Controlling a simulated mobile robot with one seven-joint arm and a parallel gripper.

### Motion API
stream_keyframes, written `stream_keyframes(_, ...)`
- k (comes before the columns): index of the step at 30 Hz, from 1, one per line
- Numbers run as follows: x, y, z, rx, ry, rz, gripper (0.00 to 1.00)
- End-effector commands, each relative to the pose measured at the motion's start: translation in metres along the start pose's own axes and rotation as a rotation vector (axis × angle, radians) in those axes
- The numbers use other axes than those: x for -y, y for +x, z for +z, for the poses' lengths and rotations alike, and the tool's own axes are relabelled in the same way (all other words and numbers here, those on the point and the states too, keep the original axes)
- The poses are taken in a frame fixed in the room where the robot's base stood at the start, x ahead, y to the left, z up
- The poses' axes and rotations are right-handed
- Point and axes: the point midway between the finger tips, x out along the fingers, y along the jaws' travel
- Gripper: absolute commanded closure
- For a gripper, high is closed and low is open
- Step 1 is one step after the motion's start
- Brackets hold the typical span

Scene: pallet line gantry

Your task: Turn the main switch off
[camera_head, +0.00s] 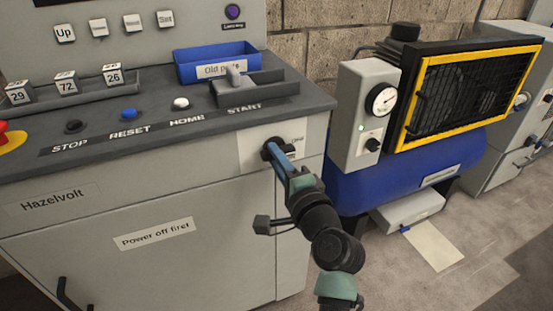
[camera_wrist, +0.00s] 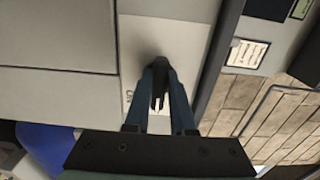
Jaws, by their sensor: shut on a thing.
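The main switch (camera_head: 268,149) is a black rotary knob on a pale plate (camera_head: 252,153) at the right end of the grey cabinet's front, below the console top. In the wrist view the black switch (camera_wrist: 157,82) sits between the two blue fingers of my gripper (camera_wrist: 159,75). My gripper (camera_head: 277,153) reaches the knob from the lower right in the head view and is shut on it. The fingers hide part of the knob.
The console top has STOP (camera_head: 73,126), RESET (camera_head: 129,114) and HOME (camera_head: 181,103) buttons, a START fixture (camera_head: 262,88) and a blue tray (camera_head: 212,74). A blue compressor (camera_head: 400,176) stands right of the cabinet.

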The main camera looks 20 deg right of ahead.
Motion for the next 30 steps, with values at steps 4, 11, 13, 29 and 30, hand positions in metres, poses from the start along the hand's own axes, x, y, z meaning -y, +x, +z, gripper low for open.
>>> stream_keyframes(4, -0.002, -0.001, -0.001, -0.001, -0.006, 0.005, 1.0)
stream_keyframes(11, -0.002, -0.001, -0.001, -0.001, -0.006, 0.005, 0.68)
stream_keyframes(13, -0.002, 0.0, -0.001, -0.001, -0.005, 0.004, 0.56)
stream_keyframes(29, 0.0, -0.017, -0.001, -0.003, -0.003, 0.003, 0.47)
stream_keyframes(30, 0.0, -0.024, -0.001, -0.003, -0.004, 0.003, 0.47)
